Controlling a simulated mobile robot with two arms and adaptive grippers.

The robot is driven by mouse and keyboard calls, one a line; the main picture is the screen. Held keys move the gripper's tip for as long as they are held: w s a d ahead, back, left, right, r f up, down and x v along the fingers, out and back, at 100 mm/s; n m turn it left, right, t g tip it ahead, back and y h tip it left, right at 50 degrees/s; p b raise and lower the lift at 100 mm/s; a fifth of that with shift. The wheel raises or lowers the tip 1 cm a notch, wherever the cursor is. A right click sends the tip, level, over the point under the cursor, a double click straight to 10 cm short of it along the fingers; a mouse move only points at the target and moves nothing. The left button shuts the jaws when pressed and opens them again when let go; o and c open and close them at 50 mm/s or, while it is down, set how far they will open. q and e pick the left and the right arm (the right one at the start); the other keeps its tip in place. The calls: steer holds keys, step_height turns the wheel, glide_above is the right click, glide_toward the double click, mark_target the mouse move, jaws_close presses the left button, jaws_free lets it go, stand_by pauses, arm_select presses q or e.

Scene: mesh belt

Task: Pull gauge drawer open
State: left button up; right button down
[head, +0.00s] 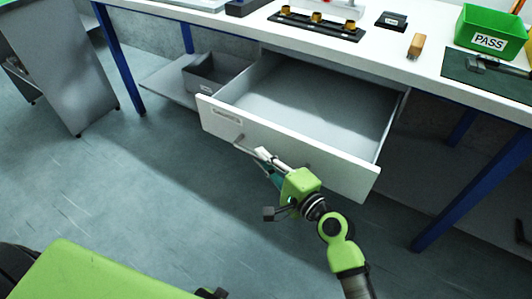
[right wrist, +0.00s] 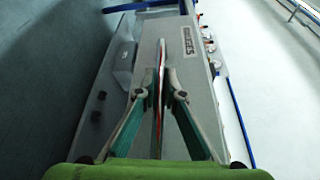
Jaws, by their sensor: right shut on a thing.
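The gauge drawer (head: 345,176) is under the white bench and stands pulled well out. Its grey inside looks empty. A label on its white front also shows in the right wrist view (right wrist: 187,40). My right gripper (head: 263,154) is at the drawer front, shut on the bar handle (head: 238,145). In the right wrist view the handle (right wrist: 160,75) runs between the two fingers (right wrist: 161,92). The fingers cover part of the handle in the head view. My left gripper is not in view.
The white bench top (head: 372,52) holds a rack with brass pieces (head: 316,24), a small wooden block (head: 415,47) and a green PASS bin (head: 490,30). A grey tray (head: 205,80) sits on a low shelf left of the drawer. Blue legs (head: 118,60) support the bench. The floor before the drawer is clear.

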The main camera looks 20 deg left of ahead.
stand_by(0.3)
steer(key=c, duration=2.1)
jaws_free()
steer(key=shift+c, duration=0.2)
steer(key=v, duration=1.2)
steer(key=shift+w+r, duration=0.1)
